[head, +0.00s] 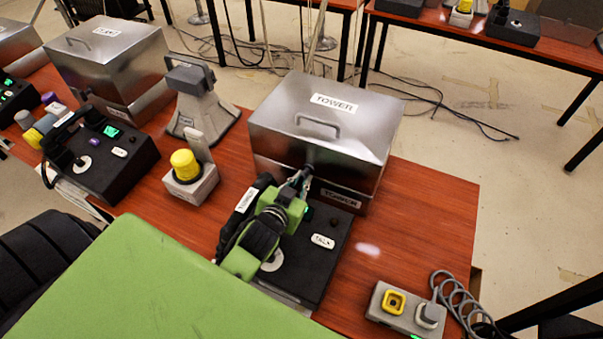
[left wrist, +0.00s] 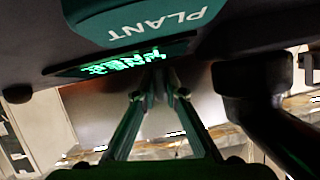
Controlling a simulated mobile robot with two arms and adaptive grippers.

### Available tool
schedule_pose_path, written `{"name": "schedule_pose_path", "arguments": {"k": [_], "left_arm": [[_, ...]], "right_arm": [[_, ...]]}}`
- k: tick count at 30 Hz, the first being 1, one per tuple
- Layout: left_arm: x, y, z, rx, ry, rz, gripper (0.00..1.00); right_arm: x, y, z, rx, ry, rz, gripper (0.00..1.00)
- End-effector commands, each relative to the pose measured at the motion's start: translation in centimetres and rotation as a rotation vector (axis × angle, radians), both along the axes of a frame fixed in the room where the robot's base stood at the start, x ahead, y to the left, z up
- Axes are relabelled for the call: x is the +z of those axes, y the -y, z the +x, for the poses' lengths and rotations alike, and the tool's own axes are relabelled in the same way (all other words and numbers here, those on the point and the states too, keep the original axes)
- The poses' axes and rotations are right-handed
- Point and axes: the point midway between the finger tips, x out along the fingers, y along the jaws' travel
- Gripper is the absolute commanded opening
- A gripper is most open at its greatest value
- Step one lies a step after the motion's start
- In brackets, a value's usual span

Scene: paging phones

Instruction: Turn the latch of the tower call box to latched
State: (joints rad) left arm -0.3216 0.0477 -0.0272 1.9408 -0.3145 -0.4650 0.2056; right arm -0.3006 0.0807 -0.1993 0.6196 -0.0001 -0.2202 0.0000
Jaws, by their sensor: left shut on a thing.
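The tower call box (head: 275,120) is a silver metal box with a handle on its closed lid and TOWER labels on lid and front. It stands on the red-brown table. My left gripper (head: 304,174) reaches over the black phone console to the box's front. Its fingers also show in the left wrist view (left wrist: 160,88), converging close together below the green display. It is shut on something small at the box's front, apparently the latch. The fingers hide the latch, so its angle cannot be told. My right gripper is not in view.
A black console (head: 325,262) with a TALK label and a handset lies under my left arm. A yellow-button unit (head: 190,185) and a grey horn (head: 200,105) stand left. A grey socket box (head: 400,312) with a coiled cord is at lower right. The table's right side is mostly clear.

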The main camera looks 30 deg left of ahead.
Motion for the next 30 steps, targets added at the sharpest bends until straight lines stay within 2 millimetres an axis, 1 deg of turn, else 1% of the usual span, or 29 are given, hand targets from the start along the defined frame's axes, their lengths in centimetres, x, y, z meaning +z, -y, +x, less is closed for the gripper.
{"name": "schedule_pose_path", "arguments": {"k": [1,9,15,27,28,29,30], "left_arm": [[0.4,-0.1,0.0,-0.001,0.003,-0.026,0.00],[0.2,0.0,0.1,-0.001,0.010,-0.139,0.00],[0.2,0.0,0.1,-0.001,0.014,-0.173,0.00],[0.1,0.0,0.1,-0.001,0.014,-0.178,0.00],[0.1,0.0,0.1,-0.001,0.014,-0.178,0.16],[0.1,0.0,0.1,-0.001,0.014,-0.178,0.18],[0.1,0.0,0.1,-0.001,0.014,-0.178,0.18]], "right_arm": [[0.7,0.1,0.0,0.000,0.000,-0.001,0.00],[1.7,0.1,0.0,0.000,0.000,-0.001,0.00],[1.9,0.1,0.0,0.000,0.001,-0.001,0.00],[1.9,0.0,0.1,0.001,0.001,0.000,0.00],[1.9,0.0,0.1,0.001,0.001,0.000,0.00],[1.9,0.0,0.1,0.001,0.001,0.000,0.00],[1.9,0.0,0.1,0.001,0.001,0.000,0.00]]}}
